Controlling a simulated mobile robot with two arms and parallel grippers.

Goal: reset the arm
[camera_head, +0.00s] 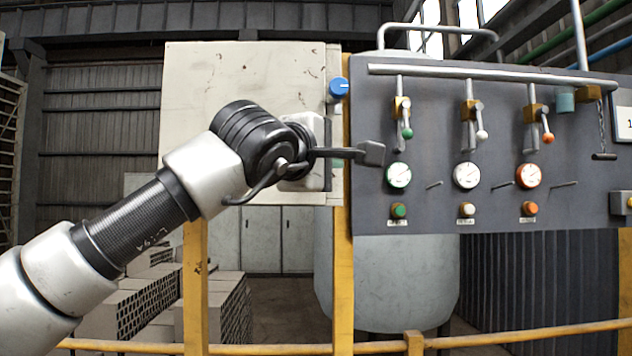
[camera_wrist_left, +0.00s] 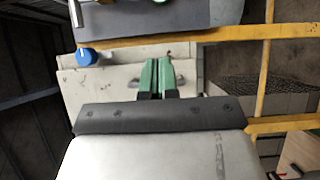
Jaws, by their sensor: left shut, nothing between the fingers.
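My left arm comes in from the left in the head view. My left gripper (camera_head: 372,153) is in front of the left edge of the dark control panel (camera_head: 440,210), with its fingertips near the panel's left side. In the left wrist view the green-padded fingers (camera_wrist_left: 158,76) are together with nothing between them. Behind them is the pale cabinet face (camera_wrist_left: 110,88). My right gripper is not in view.
The panel carries valves with green, white and orange (camera_head: 548,138) handle tips, gauges (camera_head: 467,175) and buttons. A blue knob (camera_head: 339,87) sits left of it. A yellow railing (camera_head: 500,339) crosses below. Hollow bricks (camera_head: 135,308) are stacked at lower left.

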